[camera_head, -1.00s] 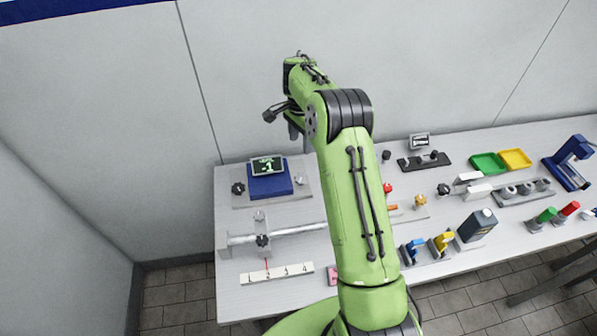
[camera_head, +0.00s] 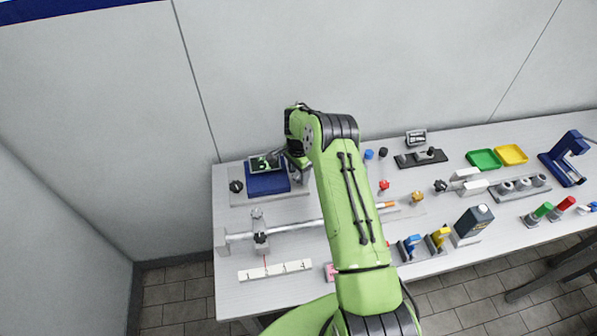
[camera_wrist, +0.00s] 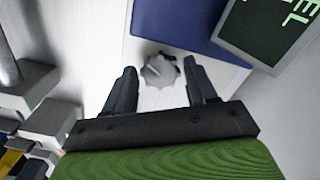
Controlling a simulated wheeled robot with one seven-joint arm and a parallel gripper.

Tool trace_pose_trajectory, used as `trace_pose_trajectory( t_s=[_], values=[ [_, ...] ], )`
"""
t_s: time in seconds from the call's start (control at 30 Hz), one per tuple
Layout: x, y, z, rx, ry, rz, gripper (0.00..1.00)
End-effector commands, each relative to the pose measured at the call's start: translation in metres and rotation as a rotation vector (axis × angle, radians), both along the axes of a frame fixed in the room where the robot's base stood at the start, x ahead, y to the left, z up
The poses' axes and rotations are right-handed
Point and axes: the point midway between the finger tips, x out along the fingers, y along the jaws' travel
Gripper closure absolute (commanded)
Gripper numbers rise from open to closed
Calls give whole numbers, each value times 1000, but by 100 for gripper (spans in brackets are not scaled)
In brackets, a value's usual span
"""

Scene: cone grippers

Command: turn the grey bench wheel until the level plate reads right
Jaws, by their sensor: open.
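The grey wheel (camera_wrist: 161,70), a small lobed knob with a pale pointer mark, is in the wrist view on a light plate. My gripper (camera_wrist: 160,67) is open, with one dark finger on each side of the wheel and a visible gap on both sides. In the head view my wrist hides the wheel. The level plate is a dark screen (camera_head: 265,163) with green signs on a blue block (camera_head: 268,183). My wrist partly covers it and its reading is unclear. The wrist view shows only part of the screen (camera_wrist: 275,28), with letters ending in "EL".
A black knob (camera_head: 236,186) sits left of the blue block. In front are a rail (camera_head: 290,228) with a clamp and a white number strip (camera_head: 275,271). Coloured knobs, bottles and green (camera_head: 484,159) and yellow trays stand to the right.

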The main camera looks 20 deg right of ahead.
Motion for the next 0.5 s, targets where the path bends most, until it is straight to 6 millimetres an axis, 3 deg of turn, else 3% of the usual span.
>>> trace_pose_trajectory(
  t_s=[0.07, 0.33, 0.5],
  values=[
    [0, 0, 0, 0, 0, 0, 43],
    [0, 0, 1, 0, 0, 0, 83],
    [0, 0, 0, 0, 0, -7, 85]
  ],
)
